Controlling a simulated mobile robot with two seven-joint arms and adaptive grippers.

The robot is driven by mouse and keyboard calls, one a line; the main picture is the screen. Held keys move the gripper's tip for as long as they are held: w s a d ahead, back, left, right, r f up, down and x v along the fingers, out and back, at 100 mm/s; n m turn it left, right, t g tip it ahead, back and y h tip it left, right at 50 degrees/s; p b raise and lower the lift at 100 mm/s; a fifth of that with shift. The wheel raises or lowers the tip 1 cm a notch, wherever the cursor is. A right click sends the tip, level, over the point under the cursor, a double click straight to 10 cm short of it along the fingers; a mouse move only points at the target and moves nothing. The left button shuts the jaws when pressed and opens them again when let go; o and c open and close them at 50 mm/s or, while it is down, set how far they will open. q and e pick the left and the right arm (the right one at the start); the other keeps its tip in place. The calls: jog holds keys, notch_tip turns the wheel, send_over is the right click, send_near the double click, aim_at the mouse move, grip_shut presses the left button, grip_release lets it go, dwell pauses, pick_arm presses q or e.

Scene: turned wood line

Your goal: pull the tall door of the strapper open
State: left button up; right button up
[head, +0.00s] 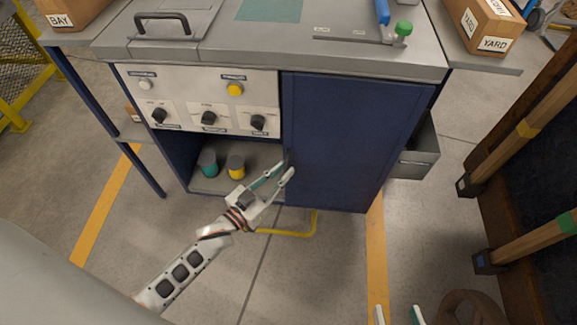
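The strapper is a dark blue cabinet with a grey top. Its tall door (345,135) is the plain blue panel on the right of the front and looks closed. My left gripper (287,167) is at the door's lower left edge, beside a small dark part that may be its handle. Its fingertips stand a little apart there; whether they grip that part is too small to tell. My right gripper (398,315) shows only its fingertips at the bottom edge, apart with nothing seen between them.
Left of the door are a knob panel (190,98) and an open shelf with a teal pot (208,163) and a yellow pot (236,166). A yellow bent bar (300,231) sits low in front. A grey bin (416,152) is at right; wooden posts (525,130) stand further right.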

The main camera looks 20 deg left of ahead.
pick_arm(q)
jog(key=shift+x, duration=1.2)
grip_shut()
jog(key=shift+s+d, duration=0.1)
jog(key=shift+s, duration=0.05)
